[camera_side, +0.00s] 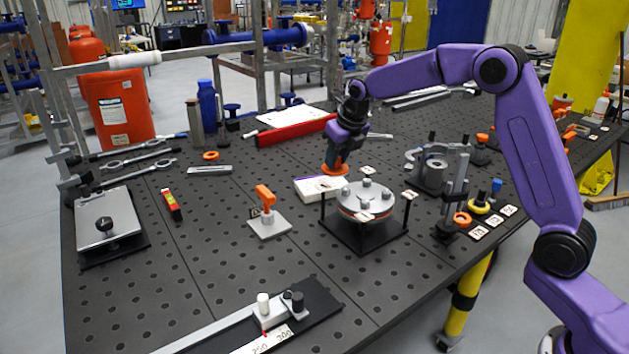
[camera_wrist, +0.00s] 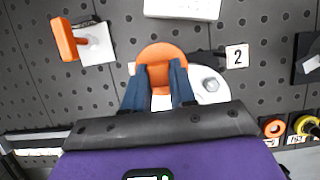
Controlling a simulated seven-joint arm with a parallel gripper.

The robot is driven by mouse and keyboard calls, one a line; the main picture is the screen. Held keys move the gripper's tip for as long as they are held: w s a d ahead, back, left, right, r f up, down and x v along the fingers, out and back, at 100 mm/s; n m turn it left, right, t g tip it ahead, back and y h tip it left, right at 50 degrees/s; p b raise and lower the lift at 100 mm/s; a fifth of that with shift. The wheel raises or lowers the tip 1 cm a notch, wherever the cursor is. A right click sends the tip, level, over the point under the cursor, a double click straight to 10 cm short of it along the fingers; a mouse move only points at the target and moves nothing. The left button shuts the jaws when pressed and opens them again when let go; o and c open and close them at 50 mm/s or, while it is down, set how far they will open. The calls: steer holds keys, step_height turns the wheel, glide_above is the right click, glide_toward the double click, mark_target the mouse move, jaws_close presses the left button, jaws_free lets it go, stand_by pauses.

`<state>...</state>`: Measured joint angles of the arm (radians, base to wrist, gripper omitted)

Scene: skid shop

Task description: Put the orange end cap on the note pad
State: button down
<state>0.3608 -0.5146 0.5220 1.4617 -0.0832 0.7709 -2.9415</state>
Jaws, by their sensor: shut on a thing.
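My gripper (camera_side: 336,160) is shut on the orange end cap (camera_side: 334,170), a round cap held above the bench. In the wrist view the end cap (camera_wrist: 160,53) sits between the two blue fingertips (camera_wrist: 161,72). The white note pad (camera_side: 306,190) lies on the bench beside the round fixture. In the side view the cap overlaps the pad's right end, which the cap and fixture partly hide. In the wrist view the note pad (camera_wrist: 183,8) is at the top edge, cut off and apart from the cap.
A round-plate fixture (camera_side: 365,199) on posts stands close to the pad, partly under my gripper in the wrist view. An orange-handled clamp (camera_side: 267,213) stands left of it. A red bar (camera_side: 290,133) and a white sheet lie behind. A "2" card (camera_wrist: 237,56) lies nearby.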

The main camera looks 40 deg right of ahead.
steer(key=shift+w+a+f, duration=0.1)
steer(key=shift+w+f, duration=2.5)
steer(key=shift+f, duration=0.25)
steer(key=shift+w+f, duration=2.55)
steer(key=shift+f, duration=0.3)
steer(key=shift+f, duration=0.15)
steer(key=c, duration=0.9)
jaws_free()
